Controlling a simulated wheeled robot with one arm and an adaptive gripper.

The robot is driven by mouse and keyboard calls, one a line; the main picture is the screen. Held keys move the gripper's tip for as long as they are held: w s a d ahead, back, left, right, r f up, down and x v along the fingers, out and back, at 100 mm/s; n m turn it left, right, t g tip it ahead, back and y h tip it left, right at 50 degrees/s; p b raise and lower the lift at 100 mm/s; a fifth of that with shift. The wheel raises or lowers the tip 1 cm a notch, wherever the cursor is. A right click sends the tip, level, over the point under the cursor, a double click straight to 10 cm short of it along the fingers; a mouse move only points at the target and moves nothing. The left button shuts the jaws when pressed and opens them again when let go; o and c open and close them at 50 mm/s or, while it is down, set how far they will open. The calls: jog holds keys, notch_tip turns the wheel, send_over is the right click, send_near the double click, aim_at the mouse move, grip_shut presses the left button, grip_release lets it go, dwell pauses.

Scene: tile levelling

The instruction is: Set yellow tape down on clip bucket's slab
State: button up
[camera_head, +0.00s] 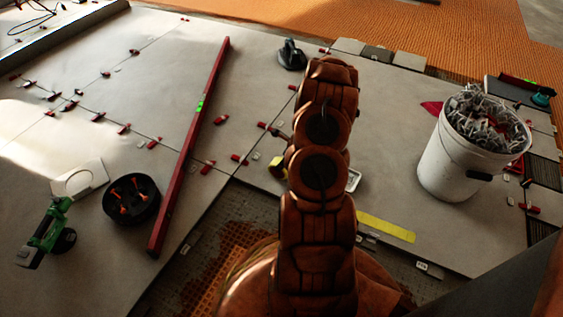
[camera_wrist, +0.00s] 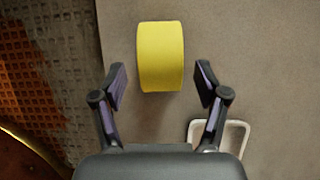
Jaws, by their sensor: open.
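The yellow tape (camera_wrist: 160,56) is on a grey slab in the wrist view, just beyond my fingertips. My gripper (camera_wrist: 160,78) is open, with one finger either side of the tape's near end and gaps to both sides. The clip bucket (camera_head: 450,165) is white, upright and full of grey clips, at the slab's right.
A white-rimmed item (camera_head: 354,180) lies close by, right of my gripper. A yellow strip (camera_head: 385,228) lies near the slab's front edge. A long red level (camera_head: 190,145), black bowl (camera_head: 131,200) and green tool (camera_head: 46,232) are left. The slab between arm and bucket is mostly clear.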

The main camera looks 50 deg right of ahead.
jog(key=p+v, duration=0.3)
jog(key=v, duration=0.6)
jog(key=w+a+r+n+y, duration=0.1)
jog(key=w+a+r+n, duration=0.25)
jog(key=a+r, duration=0.3)
jog(key=w+a+r+n+y, duration=0.1)
jog(key=w+a+r+n, duration=0.3)
jog(key=a, duration=0.3)
jog(key=s+a+r+n+g+y, duration=0.1)
jog(key=s+a+r+n, duration=0.1)
jog(key=a+r+n, duration=0.35)
jog(key=s+a+r+n+g+y, duration=0.1)
jog(key=s+a+r+n+g, duration=0.15)
jog(key=a+r, duration=0.55)
jog(key=s+a+r+n+g+h, duration=0.2)
jog(key=s+a+r+n, duration=0.4)
jog(key=s+a+n, duration=0.55)
jog(key=s+r+n+g+h, duration=0.1)
jog(key=s+r+n, duration=0.1)
jog(key=s, duration=0.6)
jog(key=s+r+n+g+h, duration=0.1)
jog(key=s+r+n+h, duration=0.1)
jog(key=s, duration=0.6)
jog(key=shift+a+r+n, duration=0.2)
jog(key=shift+a+n, duration=0.15)
jog(key=shift+n, duration=0.55)
